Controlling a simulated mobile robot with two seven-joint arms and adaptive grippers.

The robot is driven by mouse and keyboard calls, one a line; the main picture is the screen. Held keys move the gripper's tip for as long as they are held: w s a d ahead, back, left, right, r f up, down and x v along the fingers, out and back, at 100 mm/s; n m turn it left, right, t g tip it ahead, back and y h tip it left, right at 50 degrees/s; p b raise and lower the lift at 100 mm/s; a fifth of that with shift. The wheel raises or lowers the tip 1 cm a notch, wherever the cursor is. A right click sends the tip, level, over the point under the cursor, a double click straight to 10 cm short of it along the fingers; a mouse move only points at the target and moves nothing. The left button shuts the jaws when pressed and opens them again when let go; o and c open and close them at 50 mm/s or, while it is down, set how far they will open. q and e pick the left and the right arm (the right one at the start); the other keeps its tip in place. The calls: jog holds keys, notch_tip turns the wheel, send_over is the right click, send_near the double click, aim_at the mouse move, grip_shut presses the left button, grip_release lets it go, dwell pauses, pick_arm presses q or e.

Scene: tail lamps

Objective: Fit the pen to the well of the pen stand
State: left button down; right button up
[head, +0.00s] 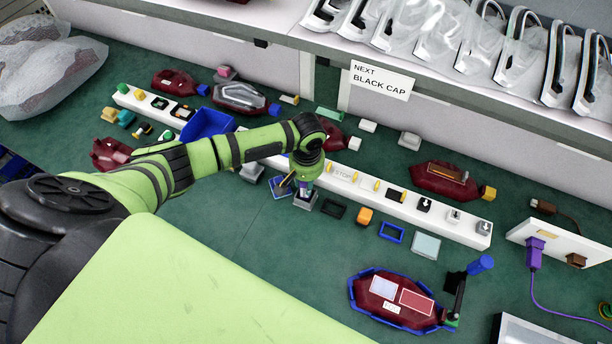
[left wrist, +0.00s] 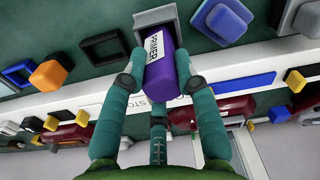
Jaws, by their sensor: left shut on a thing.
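The pen is a purple cylinder with a white PRIMER label (left wrist: 172,78). In the left wrist view it sits between the two teal fingers of my left gripper (left wrist: 159,62), which is shut on it. In the head view the left gripper (head: 304,181) points down over the grey pen stand (head: 305,202), and a little purple shows between them. The grey stand also shows in the left wrist view (left wrist: 146,18), at the pen's far end. The pen's end is at or very near the stand's opening; I cannot tell whether it is inside. My right gripper is not in view.
A long white rail (head: 350,182) with small blocks runs just behind the stand. A black frame (head: 333,208) and an orange block (head: 365,216) lie to its right. A blue tile (head: 279,187) lies close on its left.

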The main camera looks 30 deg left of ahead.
pick_arm(q)
jog(key=shift+f, duration=0.35)
jog(key=c, duration=0.9)
grip_release()
jog(key=shift+o, duration=0.2)
notch_tip(320, 180, up, 12)
jog(key=shift+d, duration=0.15)
jog(key=shift+s+f, duration=0.1)
jog(key=shift+s, duration=0.05)
